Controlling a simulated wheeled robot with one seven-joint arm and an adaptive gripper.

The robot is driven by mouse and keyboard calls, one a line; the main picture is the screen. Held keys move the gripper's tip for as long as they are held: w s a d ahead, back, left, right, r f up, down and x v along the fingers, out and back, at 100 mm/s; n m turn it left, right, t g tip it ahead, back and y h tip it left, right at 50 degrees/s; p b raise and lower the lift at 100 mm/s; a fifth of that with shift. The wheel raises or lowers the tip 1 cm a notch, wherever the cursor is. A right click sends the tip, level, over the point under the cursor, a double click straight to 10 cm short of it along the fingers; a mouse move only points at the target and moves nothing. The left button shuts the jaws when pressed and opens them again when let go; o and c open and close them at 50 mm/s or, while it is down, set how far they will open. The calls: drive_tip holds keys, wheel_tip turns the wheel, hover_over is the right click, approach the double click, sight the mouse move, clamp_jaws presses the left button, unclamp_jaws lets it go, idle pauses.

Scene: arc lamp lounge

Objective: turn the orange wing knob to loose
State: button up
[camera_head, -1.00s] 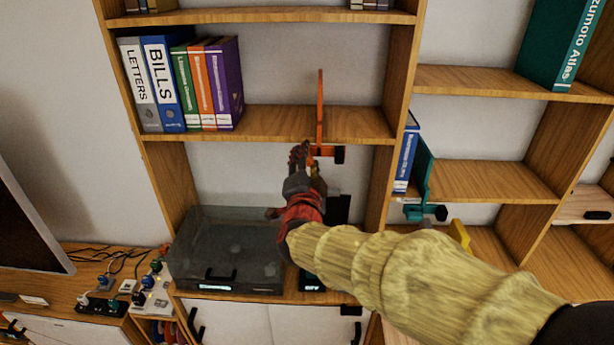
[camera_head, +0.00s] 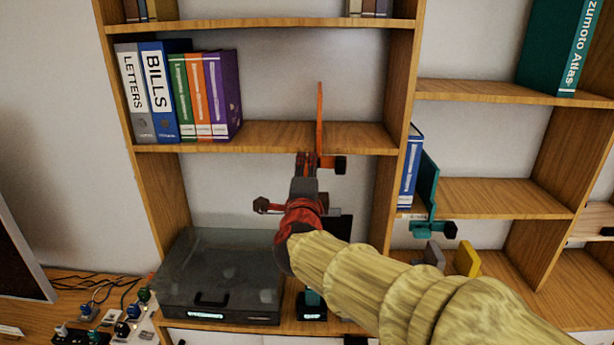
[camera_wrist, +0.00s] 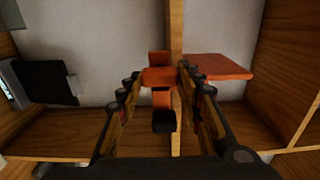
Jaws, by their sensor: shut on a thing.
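An orange bookend (camera_head: 319,110) stands on the middle shelf. Its clamp, with a black end (camera_head: 340,165), sits at the shelf's front edge. In the wrist view its upright plate (camera_wrist: 218,66) lies to the right and the black end (camera_wrist: 164,120) shows below the orange wing knob (camera_wrist: 158,77). My gripper (camera_head: 307,158) is at the clamp, just left of the black end. In the wrist view my gripper (camera_wrist: 160,75) has one finger on each side of the orange knob and is shut on it. The fingers partly hide the clamp in the head view.
Binders (camera_head: 185,92) stand left on the same shelf (camera_head: 250,136). A dark translucent case (camera_head: 220,280) lies below. A teal bookend (camera_head: 428,190) with its own clamp is to the right, beside a blue book (camera_head: 411,165). The shelf's dividers flank my arm.

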idle(0.4)
drive_tip(key=o, duration=1)
drive_tip(key=shift+o, duration=0.8)
drive_tip(key=shift+s, duration=0.15)
drive_tip(key=s, duration=1.1)
drive_tip(key=shift+s+a, duration=0.2)
drive_tip(key=shift+s, duration=0.15)
